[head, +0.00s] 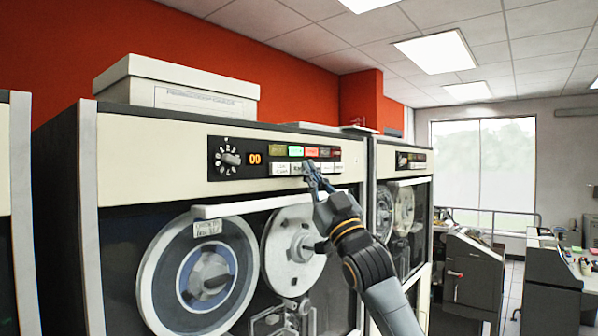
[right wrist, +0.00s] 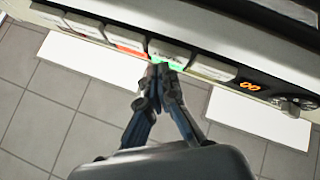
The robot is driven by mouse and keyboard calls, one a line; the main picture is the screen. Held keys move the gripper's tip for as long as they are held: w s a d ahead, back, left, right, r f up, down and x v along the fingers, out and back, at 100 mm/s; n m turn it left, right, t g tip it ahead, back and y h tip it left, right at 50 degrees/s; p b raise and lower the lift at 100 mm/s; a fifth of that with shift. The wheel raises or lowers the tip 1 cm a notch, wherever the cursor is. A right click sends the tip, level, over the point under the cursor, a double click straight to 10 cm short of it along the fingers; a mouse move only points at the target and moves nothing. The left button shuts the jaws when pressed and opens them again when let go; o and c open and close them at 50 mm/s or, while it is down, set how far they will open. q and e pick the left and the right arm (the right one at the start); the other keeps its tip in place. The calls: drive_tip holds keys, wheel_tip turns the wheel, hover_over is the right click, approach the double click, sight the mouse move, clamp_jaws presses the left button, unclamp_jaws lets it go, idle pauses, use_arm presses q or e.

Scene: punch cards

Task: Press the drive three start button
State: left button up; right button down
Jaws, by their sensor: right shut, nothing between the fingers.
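A cream tape drive cabinet (head: 140,160) stands at the middle left of the head view. Its black control panel (head: 262,159) has a dial, an orange "00" display (head: 255,159), a row of coloured lights and white buttons (head: 280,169) below. The button labels are too small to read for certain. My right gripper (head: 309,166) is shut and empty, its tips in front of the button row. In the right wrist view, the shut tips (right wrist: 162,66) are just by the green-lit key (right wrist: 170,54); I cannot tell whether they touch. My left gripper is out of view.
A second tape drive (head: 402,160) stands to the right, with its own panel. A white box (head: 180,85) lies on top. Desks (head: 473,270) stand at the far right.

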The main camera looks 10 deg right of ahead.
drive_tip(key=shift+s+d, duration=0.2)
drive_tip(key=s+d, duration=0.1)
drive_tip(key=s, duration=0.1)
drive_tip(key=s+d+b, duration=0.1)
drive_tip(key=s+d, duration=0.1)
idle(0.6)
idle(0.6)
